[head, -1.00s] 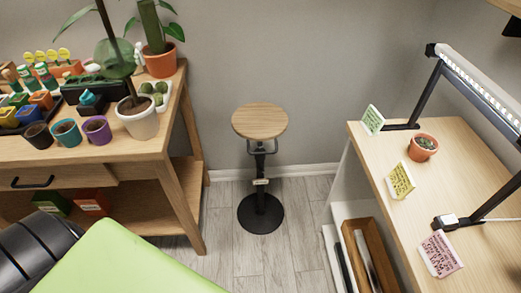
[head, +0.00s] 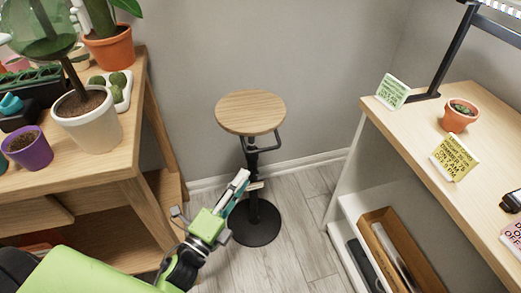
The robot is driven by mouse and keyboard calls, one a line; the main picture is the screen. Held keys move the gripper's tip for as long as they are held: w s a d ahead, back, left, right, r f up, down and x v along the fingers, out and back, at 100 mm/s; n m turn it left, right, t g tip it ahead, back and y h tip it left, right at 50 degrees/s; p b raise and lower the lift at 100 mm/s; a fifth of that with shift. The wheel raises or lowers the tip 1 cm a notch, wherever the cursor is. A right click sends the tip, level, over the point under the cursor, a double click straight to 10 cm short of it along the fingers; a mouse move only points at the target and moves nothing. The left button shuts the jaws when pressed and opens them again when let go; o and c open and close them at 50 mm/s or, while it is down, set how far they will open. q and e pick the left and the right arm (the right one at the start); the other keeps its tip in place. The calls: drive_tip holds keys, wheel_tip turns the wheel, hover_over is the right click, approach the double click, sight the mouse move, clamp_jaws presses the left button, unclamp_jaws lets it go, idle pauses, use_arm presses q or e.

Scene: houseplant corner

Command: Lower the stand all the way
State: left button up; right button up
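The stand (head: 251,113) has a round wooden top, a black post and a round black base (head: 254,224) on the floor. A black bar handle sticks out under the top, and a small pale tag or lever (head: 257,185) shows on the post. The top is raised well above the base. My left gripper (head: 238,187) reaches up from the lower left, in front of the post and overlapping it in the picture. I cannot tell whether it touches the stand or whether its fingers are open. It hides part of the lower post. My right gripper is not in view.
A wooden plant bench (head: 110,160) with pots stands on the left. A wooden worktop (head: 450,125) with sign cards, a small cactus pot (head: 459,115) and a lamp frame stands on the right. Grey floorboards (head: 300,225) are clear between them.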

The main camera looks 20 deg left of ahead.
sight(263, 150)
use_arm(q)
drive_tip(key=x, duration=1.2)
drive_tip(key=shift+w+f, duration=0.1)
drive_tip(key=shift+w, duration=0.05)
clamp_jaws()
